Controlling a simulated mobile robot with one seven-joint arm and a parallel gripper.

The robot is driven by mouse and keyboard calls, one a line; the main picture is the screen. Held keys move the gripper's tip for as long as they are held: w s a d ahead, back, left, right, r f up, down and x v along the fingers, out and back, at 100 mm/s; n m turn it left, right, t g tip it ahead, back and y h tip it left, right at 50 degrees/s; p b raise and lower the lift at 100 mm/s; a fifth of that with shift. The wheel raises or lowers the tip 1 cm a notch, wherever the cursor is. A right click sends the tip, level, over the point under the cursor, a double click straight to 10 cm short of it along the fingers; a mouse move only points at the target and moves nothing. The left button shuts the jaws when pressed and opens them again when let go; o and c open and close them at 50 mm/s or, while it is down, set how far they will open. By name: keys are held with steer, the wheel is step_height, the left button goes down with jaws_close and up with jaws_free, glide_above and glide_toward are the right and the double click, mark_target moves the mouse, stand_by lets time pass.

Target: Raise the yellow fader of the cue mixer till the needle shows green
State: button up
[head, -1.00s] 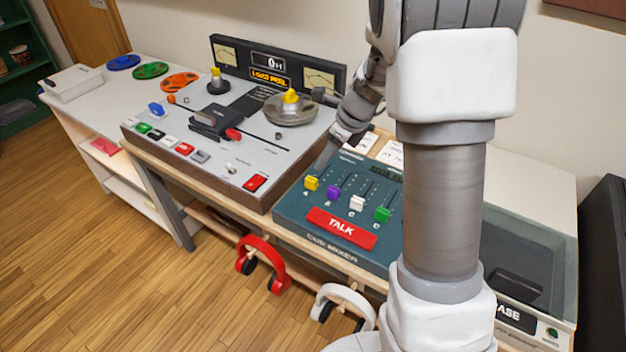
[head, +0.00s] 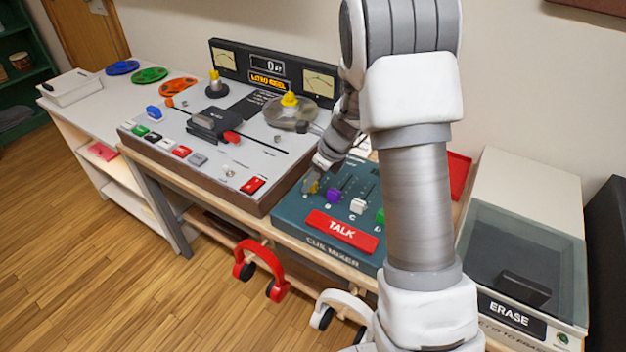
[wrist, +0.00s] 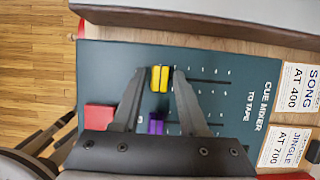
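The cue mixer (head: 318,240) is a dark teal panel with a red TALK button (head: 342,230) and a row of coloured faders. The yellow fader (wrist: 160,79) shows between my fingers in the wrist view, near the TALK end of its slot. My gripper (wrist: 159,73) is open, with one finger on each side of the yellow cap and a small gap visible at both. In the head view my gripper (head: 316,173) is low over the mixer and mostly hides the yellow cap. Two pale meters, left (head: 226,57) and right (head: 320,83), stand on the tape machine; their needles are too small to read.
The purple fader (head: 333,196) is close beside my gripper; the white (head: 357,206) and green (head: 380,216) faders follow to the right. The tape machine (head: 215,150) adjoins on the left, the erase box (head: 525,240) on the right. Red headphones (head: 262,265) hang in front.

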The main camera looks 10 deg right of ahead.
jaws_close()
stand_by(1.2)
